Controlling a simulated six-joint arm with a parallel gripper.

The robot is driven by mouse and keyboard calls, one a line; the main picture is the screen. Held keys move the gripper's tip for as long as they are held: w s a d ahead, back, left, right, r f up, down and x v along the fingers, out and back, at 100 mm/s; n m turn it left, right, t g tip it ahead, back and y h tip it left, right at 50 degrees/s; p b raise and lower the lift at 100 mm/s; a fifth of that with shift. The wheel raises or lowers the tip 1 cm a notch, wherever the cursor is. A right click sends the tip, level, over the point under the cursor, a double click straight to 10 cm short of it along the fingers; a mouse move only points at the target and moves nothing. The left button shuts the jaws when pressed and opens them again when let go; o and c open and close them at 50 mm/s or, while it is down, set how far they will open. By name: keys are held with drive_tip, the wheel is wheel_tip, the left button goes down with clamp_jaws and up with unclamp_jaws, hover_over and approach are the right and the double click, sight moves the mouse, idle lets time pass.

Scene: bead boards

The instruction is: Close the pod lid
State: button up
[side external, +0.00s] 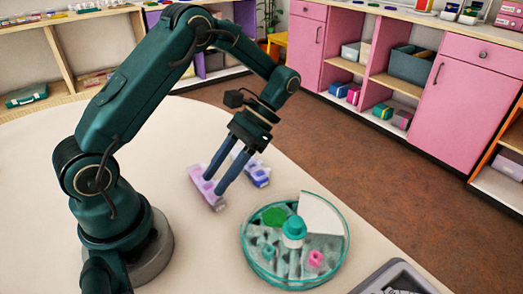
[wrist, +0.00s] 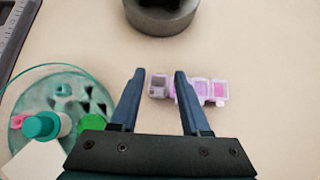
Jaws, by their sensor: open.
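A strip of pink and lilac pods (side external: 209,192) lies on the pale table, beneath my gripper (side external: 213,180). My gripper points down with its two blue fingers apart and nothing between them. In the wrist view the pod strip (wrist: 218,91) lies beyond the fingertips (wrist: 158,73), its left pod greyish and the others pink; the right finger covers part of it. Which pod lid stands open is too small to tell. A second, purple-blue strip (side external: 259,176) lies behind the fingers in the side view.
A round clear case with a teal rim (side external: 246,249) and teal knob (side external: 293,228) stands right of the strips; it also shows in the wrist view (wrist: 62,69). It holds a green piece and a pink bead. A grey tray (side external: 372,284) is at the front edge.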

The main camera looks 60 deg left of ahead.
drive_tip(key=shift+s+r+t, duration=0.2)
drive_tip(key=shift+s+t, duration=0.4)
drive_tip(key=shift+t, duration=0.5)
drive_tip(key=shift+s+r+t, duration=0.2)
drive_tip(key=shift+s+t, duration=0.35)
drive_tip(key=shift+t, duration=0.55)
drive_tip(key=shift+s+f+t, duration=0.1)
drive_tip(key=shift+s+t, duration=0.5)
drive_tip(key=shift+t, duration=0.55)
drive_tip(key=shift+s+t, duration=0.6)
drive_tip(key=shift+t, duration=0.55)
drive_tip(key=w+d+r+t, duration=0.1)
drive_tip(key=d+r+t, duration=0.4)
drive_tip(key=r, duration=0.5)
drive_tip(key=shift+w+t, duration=0.2)
drive_tip(key=shift+t, duration=0.1)
drive_tip(key=shift+a, duration=0.1)
